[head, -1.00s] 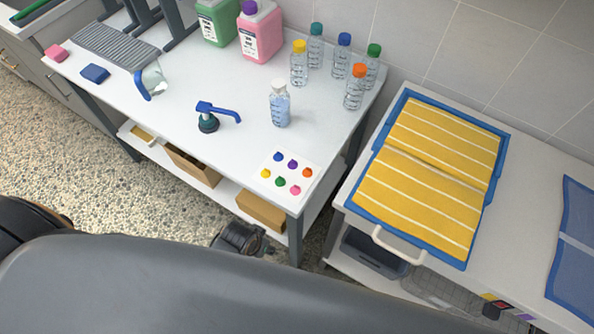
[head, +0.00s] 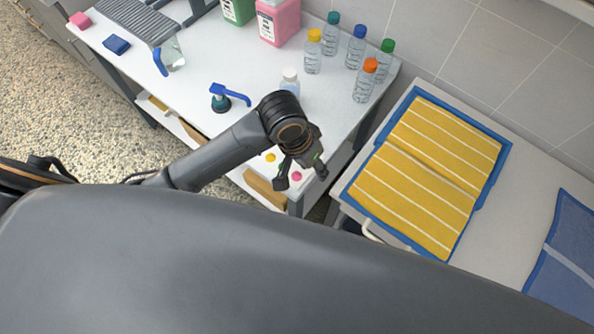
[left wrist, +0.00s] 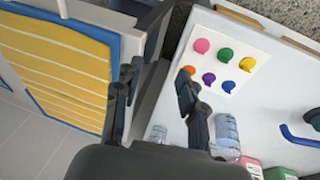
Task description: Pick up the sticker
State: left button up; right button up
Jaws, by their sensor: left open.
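The white sticker sheet lies at the table's front right corner. In the left wrist view the sheet (left wrist: 216,66) carries two rows of coloured stickers: pink (left wrist: 202,46), green (left wrist: 226,55), yellow (left wrist: 248,64), orange (left wrist: 188,72), purple (left wrist: 208,78) and blue (left wrist: 228,86). In the head view only the yellow sticker (head: 270,157) and pink sticker (head: 296,176) show clearly; my arm hides the others. My left gripper (head: 301,177) is open and empty over the sheet's corner. In the wrist view its fingers (left wrist: 155,76) are spread, one beside the orange sticker. My right gripper is out of view.
Several capped bottles (head: 363,82) stand behind. A yellow striped towel (head: 423,165) lies on the cart at right, across a gap from the table.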

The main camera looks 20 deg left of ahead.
pick_arm(q)
jog(key=w+a+r+g+y, duration=0.1)
jog(key=w+a+r+y, duration=0.2)
jog(key=a+r, duration=0.1)
jog(key=p, duration=0.1)
send_over(298, 174)
notch_tip(298, 174, down, 9)
jog(key=shift+s+r, duration=0.1)
jog(key=shift+s, duration=0.05)
notch_tip(298, 174, down, 4)
jog(key=shift+p, duration=0.65)
jog(key=shift+f, duration=0.6)
jog(key=c, duration=0.8)
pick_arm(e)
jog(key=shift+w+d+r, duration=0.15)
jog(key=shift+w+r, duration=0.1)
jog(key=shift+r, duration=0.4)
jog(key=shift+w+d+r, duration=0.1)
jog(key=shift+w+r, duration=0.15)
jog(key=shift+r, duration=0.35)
